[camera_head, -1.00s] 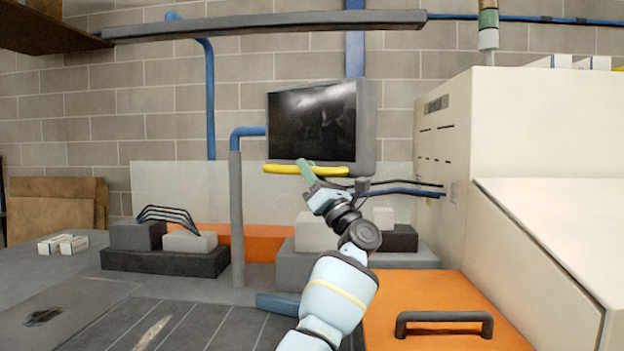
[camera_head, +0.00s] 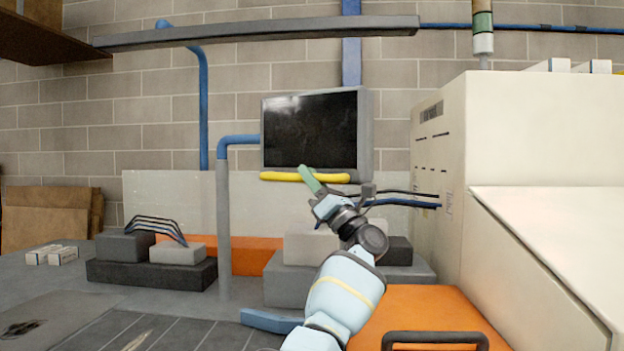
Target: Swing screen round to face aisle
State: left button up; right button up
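The screen (camera_head: 310,130) is a dark panel in a grey housing, held on a blue and grey bent post (camera_head: 223,210) at its left. It faces almost straight towards me, with a thin strip of its right side showing. A yellow bar (camera_head: 285,176) runs along its lower edge.
A large cream cabinet (camera_head: 440,170) stands close at the right, with dark and blue cables running from it. An orange lid with a dark handle (camera_head: 435,340) lies in front. Grey blocks (camera_head: 150,275) sit on the bench. A grey rail (camera_head: 260,30) crosses above the screen.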

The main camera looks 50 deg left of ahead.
pick_arm(q)
jog(key=shift+o, duration=1.4)
jog(key=shift+f, duration=0.1)
jog(key=shift+d+f, duration=0.25)
jog(key=w+d+f+b, duration=0.1)
jog(key=d+f+b, duration=0.1)
jog(key=d, duration=1.3)
jog(key=shift+w+f+b, duration=0.35)
jog(key=shift+w+f, duration=0.05)
